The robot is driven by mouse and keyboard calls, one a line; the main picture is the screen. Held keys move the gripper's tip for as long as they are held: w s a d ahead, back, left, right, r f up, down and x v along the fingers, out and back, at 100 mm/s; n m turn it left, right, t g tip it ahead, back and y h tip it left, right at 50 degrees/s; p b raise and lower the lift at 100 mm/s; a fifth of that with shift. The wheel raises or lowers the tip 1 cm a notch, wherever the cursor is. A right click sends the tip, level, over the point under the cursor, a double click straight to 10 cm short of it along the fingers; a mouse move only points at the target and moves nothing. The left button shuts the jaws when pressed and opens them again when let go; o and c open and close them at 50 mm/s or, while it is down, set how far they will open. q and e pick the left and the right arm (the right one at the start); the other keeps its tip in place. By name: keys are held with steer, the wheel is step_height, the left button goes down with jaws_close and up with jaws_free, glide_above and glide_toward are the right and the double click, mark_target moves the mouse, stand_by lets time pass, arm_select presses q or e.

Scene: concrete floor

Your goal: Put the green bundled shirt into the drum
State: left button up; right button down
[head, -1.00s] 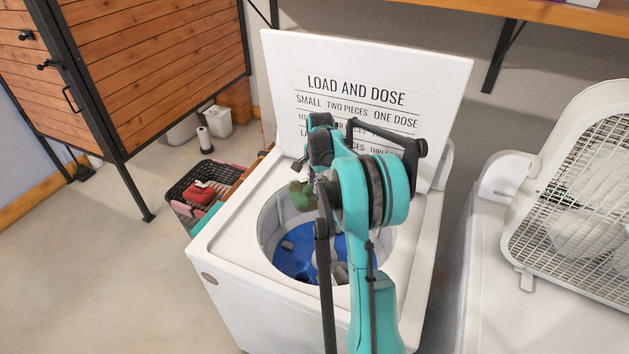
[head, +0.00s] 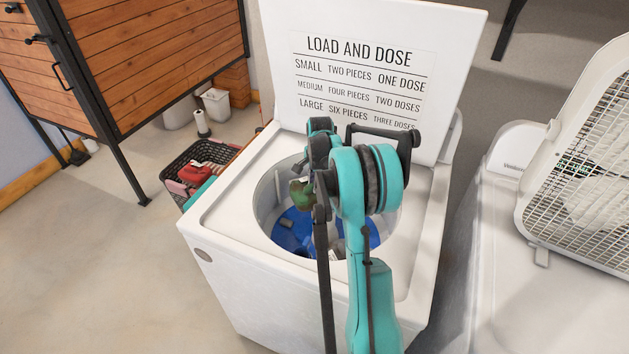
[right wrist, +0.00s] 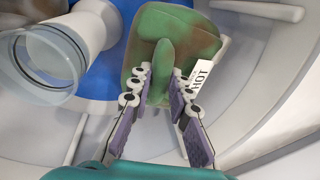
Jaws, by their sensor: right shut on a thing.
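The green bundled shirt (head: 301,191), green with brown patches, is held at the drum's opening. In the right wrist view the shirt (right wrist: 172,50) sits between the fingertips of my right gripper (right wrist: 162,82), which is shut on a fold of it. A white tag reading "HOT" hangs on its right side. The drum (head: 268,205) of the white washer has a blue bottom and is open under its raised lid. It also shows in the right wrist view (right wrist: 98,82), below and around the shirt. My right arm hides part of the opening. My left gripper is not in view.
The raised lid (head: 455,60) carries a load-and-dose chart. A crate (head: 170,170) with red and teal items stands left of the washer (head: 215,235). Floor at left is clear.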

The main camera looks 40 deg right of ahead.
step_height(320, 180, down, 6)
steer(key=b, duration=0.3)
steer(key=shift+r, duration=0.2)
steer(key=shift+f+b, duration=0.5)
steer(key=shift+f, duration=0.55)
steer(key=c, duration=1.3)
jaws_free()
steer(key=shift+c, duration=0.2)
step_height(320, 180, up, 26)
steer(key=p, duration=1.7)
